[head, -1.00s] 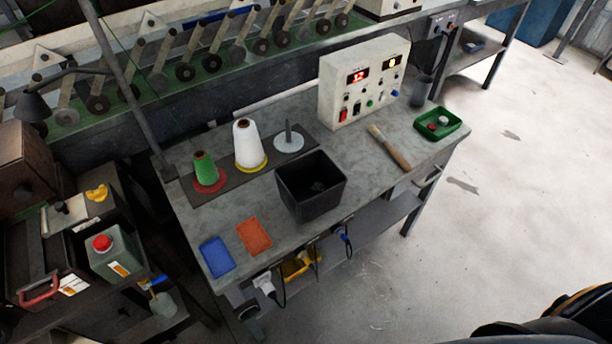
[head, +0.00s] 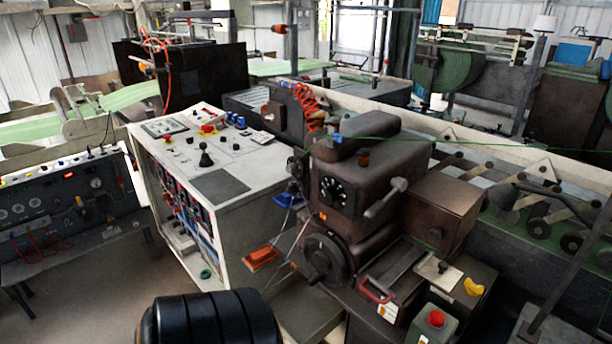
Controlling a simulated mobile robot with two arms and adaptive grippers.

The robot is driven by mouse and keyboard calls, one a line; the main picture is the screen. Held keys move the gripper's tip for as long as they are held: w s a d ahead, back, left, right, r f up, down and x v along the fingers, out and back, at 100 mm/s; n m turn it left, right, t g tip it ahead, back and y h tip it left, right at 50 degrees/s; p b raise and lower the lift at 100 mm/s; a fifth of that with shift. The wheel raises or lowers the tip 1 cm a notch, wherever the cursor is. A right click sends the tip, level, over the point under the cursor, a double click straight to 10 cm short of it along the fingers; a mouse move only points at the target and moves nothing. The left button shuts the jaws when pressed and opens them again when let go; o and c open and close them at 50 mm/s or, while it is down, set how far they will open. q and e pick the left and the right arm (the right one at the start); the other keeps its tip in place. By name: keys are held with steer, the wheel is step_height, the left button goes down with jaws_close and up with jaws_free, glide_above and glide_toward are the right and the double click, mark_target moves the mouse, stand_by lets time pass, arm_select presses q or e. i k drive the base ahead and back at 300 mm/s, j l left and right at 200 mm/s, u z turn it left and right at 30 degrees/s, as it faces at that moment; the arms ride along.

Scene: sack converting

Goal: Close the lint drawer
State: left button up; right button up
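No drawer is plainly marked as the lint drawer. A box-like tray with a red handle (head: 376,292) sits low at the front of the brown machine (head: 360,180), right of its dark handwheel (head: 325,258). I cannot tell whether this is the lint drawer or how far out it stands. Neither of my grippers shows. A black ribbed part at the bottom edge looks like part of my arm, with no fingers visible.
A white control cabinet (head: 225,180) stands left of the machine. A dark instrument panel (head: 65,205) is at far left. Bare floor (head: 100,295) lies at lower left.

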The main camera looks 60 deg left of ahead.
mark_target(305, 315)
steer(key=u, duration=2.3)
